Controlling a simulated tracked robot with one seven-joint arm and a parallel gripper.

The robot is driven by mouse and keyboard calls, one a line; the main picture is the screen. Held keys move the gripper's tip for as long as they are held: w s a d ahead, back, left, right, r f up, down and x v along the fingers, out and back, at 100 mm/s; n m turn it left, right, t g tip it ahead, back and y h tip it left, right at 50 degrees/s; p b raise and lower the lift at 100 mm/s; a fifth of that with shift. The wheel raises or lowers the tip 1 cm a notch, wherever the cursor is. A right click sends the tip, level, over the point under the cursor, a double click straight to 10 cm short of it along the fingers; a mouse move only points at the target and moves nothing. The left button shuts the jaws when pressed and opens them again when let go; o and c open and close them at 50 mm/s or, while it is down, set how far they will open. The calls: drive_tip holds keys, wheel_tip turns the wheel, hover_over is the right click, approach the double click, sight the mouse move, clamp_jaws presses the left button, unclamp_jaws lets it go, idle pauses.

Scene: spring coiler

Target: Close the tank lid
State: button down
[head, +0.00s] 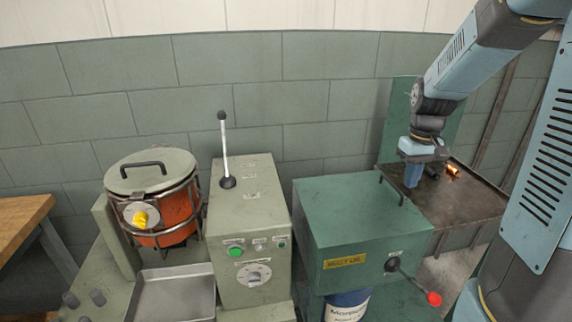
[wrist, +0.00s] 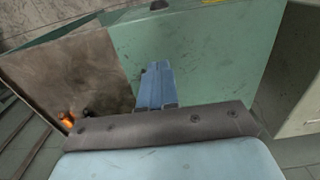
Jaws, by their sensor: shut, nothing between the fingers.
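Which lid is the tank's, I cannot tell for sure. A green panel (head: 401,100) stands upright behind my arm. My gripper (head: 412,180) is shut and empty, pointing down near the box's back right corner. Its blue fingers (wrist: 157,82) show against a green surface (wrist: 205,60) in the wrist view; contact cannot be told. An orange pot (head: 178,215) at the left has a grey lid (head: 150,171) resting on it.
A dark brown tray (head: 475,203) with black and copper-coloured pieces (head: 452,170) lies right of the gripper. A red-knobbed lever (head: 413,283) sticks out of the green box. A grey control box (head: 245,225) with an upright lever (head: 223,145) stands left of it.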

drive_tip(key=shift+w+d+f, duration=0.1)
drive_tip(key=shift+d+f, duration=0.4)
drive_tip(key=shift+f, duration=0.35)
drive_tip(key=shift+w+d+f, duration=0.1)
drive_tip(key=shift+d+f, duration=0.35)
drive_tip(key=shift+f, duration=0.4)
drive_tip(key=shift+f, duration=0.1)
hover_over(410, 223)
drive_tip(key=shift+f, duration=2.85)
drive_tip(key=shift+r, duration=0.15)
wheel_tip(410, 223, up, 8)
drive_tip(key=shift+s+a, duration=0.1)
drive_tip(key=s+a+r+m+t, duration=0.1)
drive_tip(key=s+a+r+t, duration=0.1)
drive_tip(key=s+a+r, duration=0.2)
drive_tip(key=s+a+r+m+t, duration=0.1)
drive_tip(key=s+a+r+t, duration=0.2)
drive_tip(key=s+r, duration=0.7)
drive_tip(key=shift+s+a+r+m+t, duration=0.3)
drive_tip(key=shift+s+a, duration=0.7)
drive_tip(key=shift+s, duration=2.15)
